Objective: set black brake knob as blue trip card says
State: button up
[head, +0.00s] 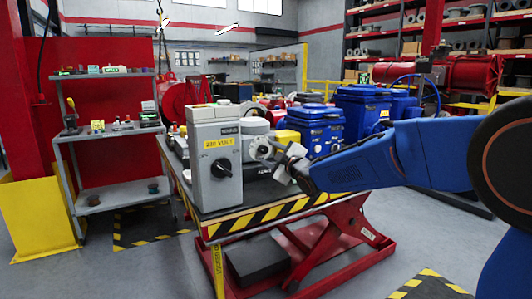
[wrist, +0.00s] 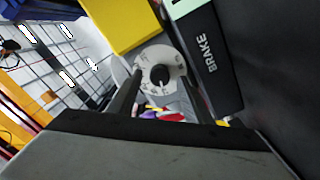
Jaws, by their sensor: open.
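In the wrist view, a small round black knob (wrist: 160,75) sits at the centre of a pale round dial (wrist: 147,60) with dark marks. A black panel (wrist: 208,55) lettered BRAKE is beside it on the right. My gripper (wrist: 159,70) is open, with one dark finger on each side of the knob as seen from the wrist; contact cannot be told. In the head view, my gripper (head: 287,162) is in front of a pale round part (head: 262,148) on the bench, just right of the grey control box. I cannot make out a blue trip card in either view.
The grey control box (head: 212,135) has a yellow 230 VOLT label and another black knob (head: 221,169). It stands on a lift table with a striped edge (head: 262,217). Blue bins (head: 319,130) stand behind. A yellow block (wrist: 120,22) is close to the dial.

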jog(key=shift+x, duration=1.15)
jog(key=shift+c, duration=0.6)
jog(key=c, duration=0.9)
jog(key=shift+c, duration=0.2)
jog(key=shift+m, duration=2.9)
jog(key=o, duration=1.1)
jog(key=shift+c, duration=0.2)
